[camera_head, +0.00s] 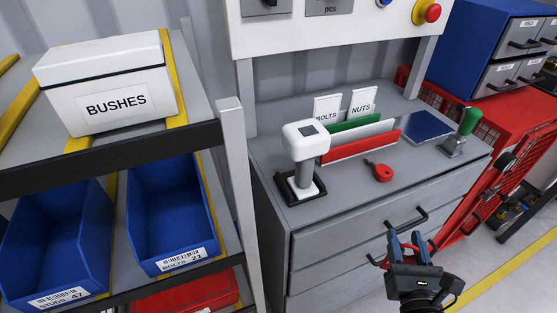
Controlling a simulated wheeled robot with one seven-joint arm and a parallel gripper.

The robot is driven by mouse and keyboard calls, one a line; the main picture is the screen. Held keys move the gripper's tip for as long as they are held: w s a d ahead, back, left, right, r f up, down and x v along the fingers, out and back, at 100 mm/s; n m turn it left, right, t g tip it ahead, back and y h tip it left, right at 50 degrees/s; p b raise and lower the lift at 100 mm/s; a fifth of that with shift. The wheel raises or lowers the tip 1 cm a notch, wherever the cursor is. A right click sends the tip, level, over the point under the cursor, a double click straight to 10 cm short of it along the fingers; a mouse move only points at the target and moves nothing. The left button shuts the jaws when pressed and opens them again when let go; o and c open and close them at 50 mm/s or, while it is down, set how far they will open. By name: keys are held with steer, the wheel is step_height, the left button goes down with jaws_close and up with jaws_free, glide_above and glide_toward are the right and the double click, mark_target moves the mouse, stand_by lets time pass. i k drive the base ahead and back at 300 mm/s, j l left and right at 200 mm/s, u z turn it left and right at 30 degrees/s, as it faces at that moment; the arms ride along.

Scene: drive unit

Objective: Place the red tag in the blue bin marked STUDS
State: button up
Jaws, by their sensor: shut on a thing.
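My gripper (404,244), with blue fingertips, is at the lower right in front of the grey drawers. It is shut on a thin red piece, apparently the red tag (432,244), of which only small parts show beside the fingers. The blue bin marked STUDS (95,232) stands at the lower left on the shelf rack, open towards me, with a white label reading STUDS 47. It looks empty as far as I see. My gripper is far to the right of it.
A blue bin marked BOLTS (188,215) stands right beside the STUDS bin. A white BUSHES box (110,75) sits on the shelf above. A grey rack post (240,190) separates the bins from the workbench. A small round red item (380,172) lies on the bench top.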

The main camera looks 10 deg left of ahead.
mark_target(71, 291)
steer(key=k+j, duration=0.15)
steer(key=j, duration=0.25)
steer(key=k+j+u, duration=0.15)
steer(key=j, duration=0.2)
steer(key=k+j, duration=0.2)
steer(key=j, duration=0.2)
steer(key=k+j+u, duration=0.1)
steer(key=j, duration=0.3)
steer(key=k+j+u, duration=0.1)
steer(key=j, duration=0.3)
steer(key=k, duration=0.05)
